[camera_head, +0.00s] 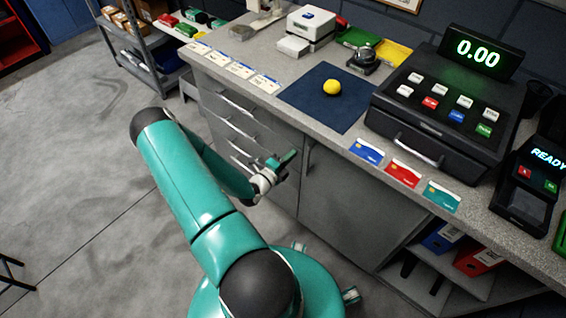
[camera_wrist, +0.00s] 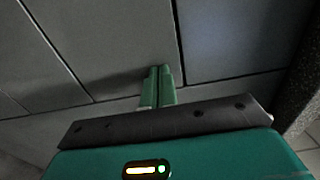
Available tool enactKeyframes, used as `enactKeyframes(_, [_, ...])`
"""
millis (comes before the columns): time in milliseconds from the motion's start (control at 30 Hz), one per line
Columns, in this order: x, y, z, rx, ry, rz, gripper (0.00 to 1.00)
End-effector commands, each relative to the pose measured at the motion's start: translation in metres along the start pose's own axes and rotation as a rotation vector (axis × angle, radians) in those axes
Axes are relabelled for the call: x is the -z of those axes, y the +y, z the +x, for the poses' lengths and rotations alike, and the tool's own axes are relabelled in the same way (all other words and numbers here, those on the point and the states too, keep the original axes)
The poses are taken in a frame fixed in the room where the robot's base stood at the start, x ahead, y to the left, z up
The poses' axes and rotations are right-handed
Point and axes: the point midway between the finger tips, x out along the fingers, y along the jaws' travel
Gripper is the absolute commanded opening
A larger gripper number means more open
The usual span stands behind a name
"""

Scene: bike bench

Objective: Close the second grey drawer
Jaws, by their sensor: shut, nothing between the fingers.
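A stack of grey drawers (camera_head: 226,112) with silver bar handles sits under the left part of the counter. The second drawer's handle (camera_head: 240,131) shows below the top one. I cannot tell for sure whether any drawer stands slightly open. My gripper (camera_head: 287,159) is in front of the lower right part of the drawer stack, near the neighbouring cabinet panel. In the wrist view my gripper (camera_wrist: 159,72) is shut and empty, its green fingertips close to grey panels (camera_wrist: 105,40) and a seam. Contact is not clear. My arm and gripper hide part of the lower drawers.
The counter (camera_head: 325,125) carries a blue mat (camera_head: 310,96) with a yellow ball (camera_head: 332,87), cards, and a black cash register (camera_head: 440,115). An open shelf (camera_head: 440,275) is at lower right. The floor (camera_head: 75,150) to the left is clear.

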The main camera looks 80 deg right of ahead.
Motion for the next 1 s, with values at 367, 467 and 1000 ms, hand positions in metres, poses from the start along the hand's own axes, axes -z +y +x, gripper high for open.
enactKeyframes(367, [-0.002, -0.001, 0.010, 0.001, -0.001, 0.001, 0.00])
enactKeyframes(467, [-0.002, -0.001, 0.008, 0.000, -0.002, 0.001, 0.00])
enactKeyframes(1000, [-0.006, 0.000, -0.087, -0.003, -0.002, -0.002, 0.00])
